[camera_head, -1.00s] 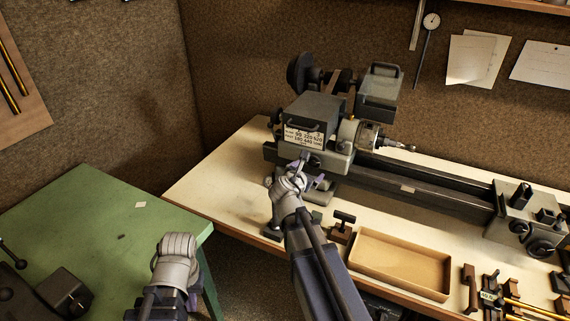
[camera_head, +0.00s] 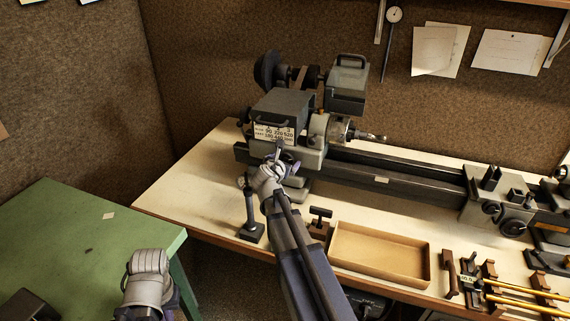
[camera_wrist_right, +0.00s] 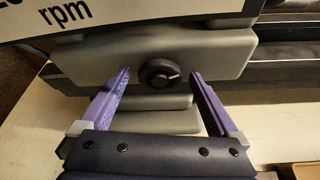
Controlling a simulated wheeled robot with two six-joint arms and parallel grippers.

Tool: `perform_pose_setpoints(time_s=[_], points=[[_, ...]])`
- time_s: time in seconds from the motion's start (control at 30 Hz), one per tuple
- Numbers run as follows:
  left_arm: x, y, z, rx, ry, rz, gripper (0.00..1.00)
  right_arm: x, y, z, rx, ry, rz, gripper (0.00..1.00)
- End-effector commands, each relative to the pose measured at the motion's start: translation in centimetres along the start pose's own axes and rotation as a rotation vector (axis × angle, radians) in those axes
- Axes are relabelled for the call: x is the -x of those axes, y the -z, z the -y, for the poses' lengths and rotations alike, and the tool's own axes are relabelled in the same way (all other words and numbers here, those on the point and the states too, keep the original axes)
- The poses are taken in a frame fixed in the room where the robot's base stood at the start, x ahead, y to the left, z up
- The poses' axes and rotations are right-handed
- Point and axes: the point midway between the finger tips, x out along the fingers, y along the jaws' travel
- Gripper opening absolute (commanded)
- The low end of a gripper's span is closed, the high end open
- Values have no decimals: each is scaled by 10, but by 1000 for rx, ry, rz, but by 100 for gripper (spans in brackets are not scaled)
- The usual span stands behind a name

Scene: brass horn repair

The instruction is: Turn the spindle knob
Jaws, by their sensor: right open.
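The spindle knob (camera_wrist_right: 158,74) is a round black knob with a pale mark on its face, set in the grey front of the lathe headstock (camera_head: 285,105). In the right wrist view it lies between the purple fingers of my right gripper (camera_wrist_right: 160,82), one finger on each side. The fingers are apart, with a gap to the knob on both sides. In the head view my right gripper (camera_head: 279,151) reaches the headstock front, just below the speed label, and largely covers the knob area. My left wrist shows at the lower left; its fingers are hidden.
A lathe bed (camera_head: 400,175) runs right to a carriage (camera_head: 490,195). A small black stand (camera_head: 251,228) and an open cardboard tray (camera_head: 380,252) are on the cream bench near my right arm. A green table (camera_head: 70,235) stands at the left.

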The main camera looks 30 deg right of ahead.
Motion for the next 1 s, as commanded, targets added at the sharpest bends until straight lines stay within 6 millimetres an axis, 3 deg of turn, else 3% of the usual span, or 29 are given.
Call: perform_pose_setpoints(time_s=[0.23,1.0], points=[[0,0,0,0,0,0,0,0,0,0,0,0,0,94],[0,0,0,0,0,0,0,0,0,0,0,0,0,11]])
